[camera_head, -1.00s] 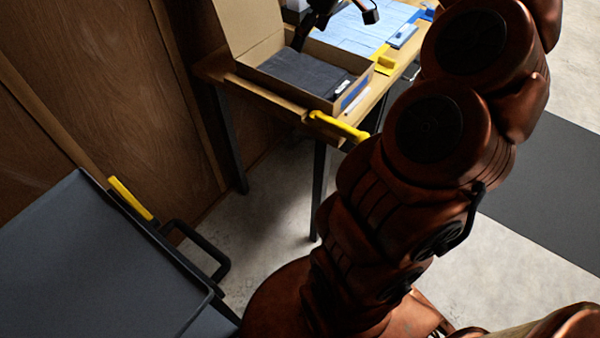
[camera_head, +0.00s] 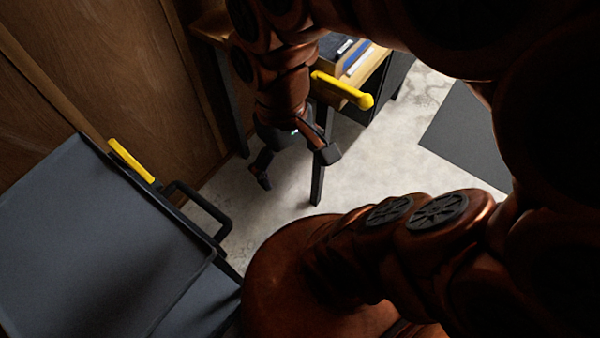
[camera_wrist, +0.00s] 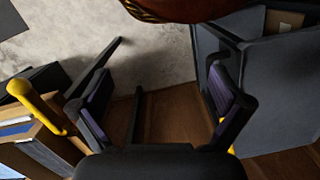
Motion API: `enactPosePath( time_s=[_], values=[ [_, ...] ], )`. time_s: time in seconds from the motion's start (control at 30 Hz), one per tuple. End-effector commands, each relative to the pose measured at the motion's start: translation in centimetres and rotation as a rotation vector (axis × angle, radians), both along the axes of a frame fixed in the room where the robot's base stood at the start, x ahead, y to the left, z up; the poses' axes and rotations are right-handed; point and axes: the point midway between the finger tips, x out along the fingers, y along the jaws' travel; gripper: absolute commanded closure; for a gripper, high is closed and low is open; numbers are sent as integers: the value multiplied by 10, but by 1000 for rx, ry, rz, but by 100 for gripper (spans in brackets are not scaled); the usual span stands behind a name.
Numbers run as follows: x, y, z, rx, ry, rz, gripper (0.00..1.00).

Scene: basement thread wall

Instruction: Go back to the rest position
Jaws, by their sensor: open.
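My gripper (camera_head: 295,168) hangs in the head view with its fingers pointing down, above the concrete floor and between the dark cart and the table. Its fingers are spread apart with nothing between them. In the wrist view my gripper (camera_wrist: 165,112) shows its two dark fingers wide apart, with floor and wood panelling behind them. My arm covers much of the right side and top of the head view.
The dark grey cart (camera_head: 85,235) with a black handle and yellow strip stands at left. The wooden table (camera_head: 372,82), with a yellow bar (camera_head: 342,88) at its edge, is behind my arm. A wood wall (camera_head: 110,75) closes the left. Concrete floor (camera_head: 395,158) is bare between.

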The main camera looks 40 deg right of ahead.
Motion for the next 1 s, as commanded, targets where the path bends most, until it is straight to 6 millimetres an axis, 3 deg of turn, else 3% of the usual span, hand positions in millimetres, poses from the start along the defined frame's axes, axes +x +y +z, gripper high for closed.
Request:
enactPosePath(
  time_s=[0.1,0.2,0.57,0.77,1.0],
  values=[
    [-20,-1,-11,-20,27,-54,0],
    [-26,-1,-14,-26,34,-74,0],
    [-27,-1,-13,-27,36,-78,0],
    [-27,-1,11,-26,35,-78,0],
    [-27,-1,55,-26,36,-77,0]
  ],
)
